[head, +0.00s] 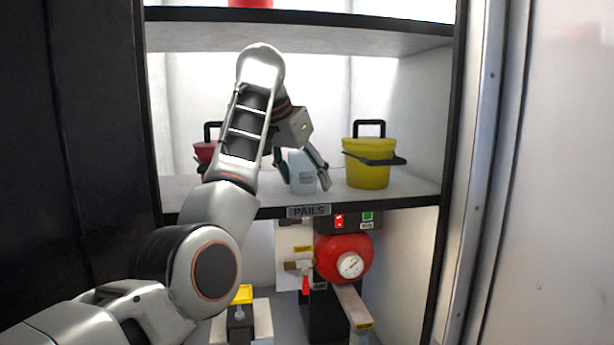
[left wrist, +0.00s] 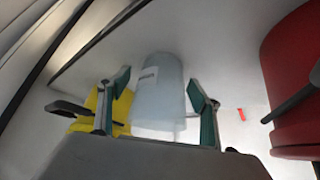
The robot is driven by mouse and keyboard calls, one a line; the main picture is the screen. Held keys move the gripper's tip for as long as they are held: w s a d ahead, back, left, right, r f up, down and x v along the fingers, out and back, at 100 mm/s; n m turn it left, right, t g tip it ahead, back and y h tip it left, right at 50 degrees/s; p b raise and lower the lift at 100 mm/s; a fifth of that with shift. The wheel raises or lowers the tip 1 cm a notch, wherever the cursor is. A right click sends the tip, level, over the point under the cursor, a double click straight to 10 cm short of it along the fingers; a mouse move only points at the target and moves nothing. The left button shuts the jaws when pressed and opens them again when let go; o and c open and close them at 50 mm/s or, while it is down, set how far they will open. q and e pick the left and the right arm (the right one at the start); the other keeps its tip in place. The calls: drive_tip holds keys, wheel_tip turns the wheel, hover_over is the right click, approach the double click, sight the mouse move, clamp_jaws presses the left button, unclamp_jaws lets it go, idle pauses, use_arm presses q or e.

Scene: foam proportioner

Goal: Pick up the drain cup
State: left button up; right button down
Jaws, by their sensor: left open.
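The drain cup, a pale translucent cup (head: 303,180), stands on the pail shelf, between the red and yellow pails. It also shows in the left wrist view as a pale blue-white cup (left wrist: 159,85) in the middle. My left gripper (head: 306,173) reaches down over it from above. Its two green-padded fingers are open, one on each side of the cup, in the left wrist view too (left wrist: 158,90). I cannot tell whether either pad touches the cup. Part of the cup is hidden by the gripper. My right gripper is not in view.
A yellow pail (head: 366,170) stands right of the cup; a red pail (head: 205,152) stands left, partly behind my arm. The shelf edge (head: 385,201) bears a PAILS label. Below is a red round unit with a gauge (head: 350,265). Another shelf (head: 300,38) lies above.

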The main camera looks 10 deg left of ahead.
use_arm(q)
drive_tip(key=shift+s+a, duration=0.1)
drive_tip(key=shift+c, duration=0.7)
drive_tip(key=c, duration=1.1)
